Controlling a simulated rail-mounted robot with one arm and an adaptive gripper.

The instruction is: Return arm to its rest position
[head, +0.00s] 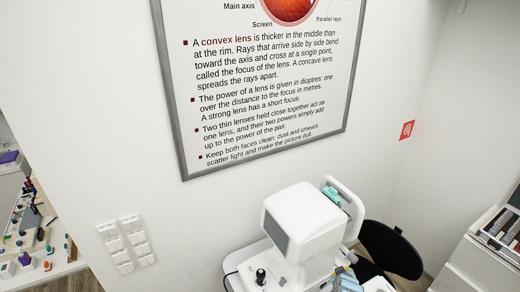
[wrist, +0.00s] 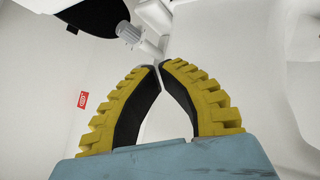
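My gripper (wrist: 159,65) fills the middle of the wrist view. Its two yellow ribbed fingers with black inner pads curve together and meet at the tips. The space between the pads shows only pale background, with nothing held. The blue-grey gripper body spans the bottom of that view. In the head view, small blue and yellow parts low beside the white eye-test machine (head: 302,222) look like my arm and gripper, mostly hidden or cut off by the bottom edge.
A black round seat (head: 392,250) stands right of the machine. A white drawer cabinet (head: 478,265) is at far right. A framed lens poster (head: 262,75) and a red sign (head: 407,130) hang on the wall; the sign also shows in the wrist view (wrist: 83,99). Shelves with small items (head: 35,225) are at left.

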